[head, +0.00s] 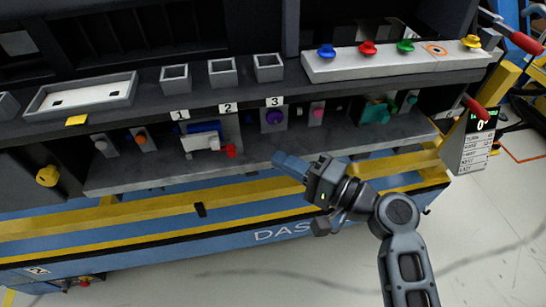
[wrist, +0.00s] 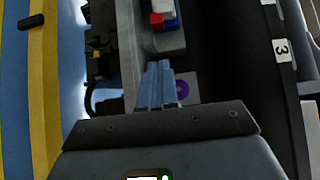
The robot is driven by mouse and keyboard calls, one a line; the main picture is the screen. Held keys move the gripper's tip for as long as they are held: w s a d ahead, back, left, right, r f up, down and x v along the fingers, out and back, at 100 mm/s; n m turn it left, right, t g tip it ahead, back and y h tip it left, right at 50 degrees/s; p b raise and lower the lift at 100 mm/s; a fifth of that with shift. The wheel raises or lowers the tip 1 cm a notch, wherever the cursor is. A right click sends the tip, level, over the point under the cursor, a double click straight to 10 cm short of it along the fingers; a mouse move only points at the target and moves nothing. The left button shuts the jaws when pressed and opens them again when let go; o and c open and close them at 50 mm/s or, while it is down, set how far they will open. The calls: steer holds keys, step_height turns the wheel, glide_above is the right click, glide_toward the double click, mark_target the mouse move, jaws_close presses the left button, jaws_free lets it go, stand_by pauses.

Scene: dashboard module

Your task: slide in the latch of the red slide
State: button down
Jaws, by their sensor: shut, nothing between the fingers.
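The red slide piece (head: 229,151) sits at the lower right of a white and blue latch block (head: 203,134) on the grey shelf, under the label 2. In the wrist view the red piece (wrist: 157,19) shows at the top, touching or close beside the blue part (wrist: 169,25). My gripper (head: 278,158) is shut and empty, its blue fingers pointing left toward the shelf's front edge, to the right of the red piece and apart from it. In the wrist view the fingertips (wrist: 160,66) lie together below the red piece.
A purple round knob (head: 274,117) stands under label 3, with a pink knob (head: 317,112) and a teal part (head: 377,110) to its right. A grey overhang with open boxes (head: 222,72) runs above the shelf. Yellow and blue rails lie below. The shelf's front strip is mostly clear.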

steer(key=v, duration=0.6)
steer(key=shift+d, duration=0.3)
steer(key=shift+s, duration=0.15)
steer(key=s+d+f+m+t+h, duration=0.1)
steer(key=s+d+f+t+h, duration=0.1)
steer(key=s+d+f+h, duration=0.5)
steer(key=s+d+f+t+h, duration=0.1)
steer(key=s+d+f+h, duration=0.3)
steer(key=s, duration=0.6)
steer(key=s+d+r+n+t+h+p, duration=0.1)
steer(key=s+d+r+n+h, duration=0.1)
steer(key=s+r, duration=0.6)
steer(key=s+d+r+n+t+h+p, duration=0.1)
steer(key=s+d+r+n+t+h, duration=0.1)
steer(key=s+r, duration=0.6)
steer(key=d+n, duration=0.1)
steer(key=n, duration=0.1)
steer(key=shift+r+n+h, duration=0.15)
steer(key=shift+n+h, duration=0.25)
